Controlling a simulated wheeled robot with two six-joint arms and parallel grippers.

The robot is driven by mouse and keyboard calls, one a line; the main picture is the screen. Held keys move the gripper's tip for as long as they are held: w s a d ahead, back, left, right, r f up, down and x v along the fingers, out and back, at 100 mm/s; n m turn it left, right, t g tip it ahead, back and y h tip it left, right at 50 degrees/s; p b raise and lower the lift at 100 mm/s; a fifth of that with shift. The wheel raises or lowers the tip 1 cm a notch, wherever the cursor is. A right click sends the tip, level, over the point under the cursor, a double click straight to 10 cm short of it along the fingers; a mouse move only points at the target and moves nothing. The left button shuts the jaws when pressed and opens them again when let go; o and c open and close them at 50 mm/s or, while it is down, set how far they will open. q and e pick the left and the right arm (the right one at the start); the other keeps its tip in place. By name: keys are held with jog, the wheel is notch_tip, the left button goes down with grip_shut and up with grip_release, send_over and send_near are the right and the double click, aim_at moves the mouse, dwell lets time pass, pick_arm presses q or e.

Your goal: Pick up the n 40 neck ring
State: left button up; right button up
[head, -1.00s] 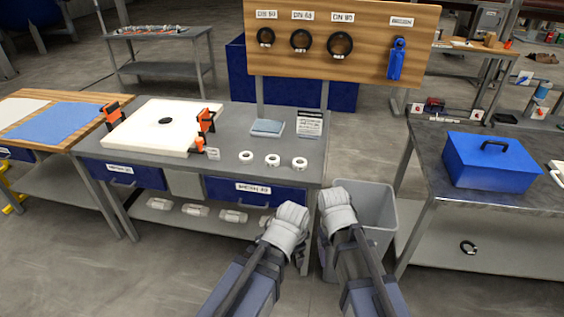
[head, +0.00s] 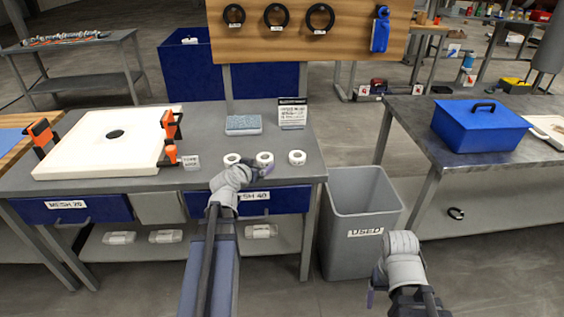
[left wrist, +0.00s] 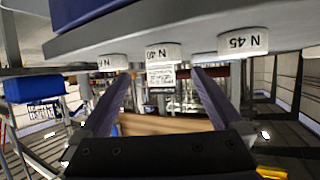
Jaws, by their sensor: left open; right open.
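Three small white neck rings stand in a row near the front edge of the grey bench. In the left wrist view, which is upside down, the middle ring (left wrist: 163,52) reads N 40 and the ring (left wrist: 243,43) at right reads N 45. The third ring (left wrist: 112,62) is partly cut by the finger and shows only part of its label. In the head view the N 40 ring (head: 264,158) is the middle one. My left gripper (head: 262,171) is open just in front of it, with empty fingers (left wrist: 165,88). My right gripper (head: 373,288) is open and empty, low at right.
The bench (head: 345,112) at right carries a blue box (head: 478,125). A grey bin (head: 364,203) marked USED stands between the benches. A white plate (head: 105,150) with orange clamps lies left of the rings. A blue-grey pad (head: 243,124) and a sign (head: 293,112) stand behind.

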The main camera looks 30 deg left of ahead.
aim_at(267, 156)
pick_arm(q)
jog(key=shift+w+a, duration=0.15)
jog(key=shift+a, duration=0.4)
jog(key=shift+b+x, duration=1.55)
jog(key=shift+x, duration=2.35)
jog(key=shift+d+r, duration=0.15)
jog(key=shift+d, duration=0.1)
jog(key=c, duration=1.4)
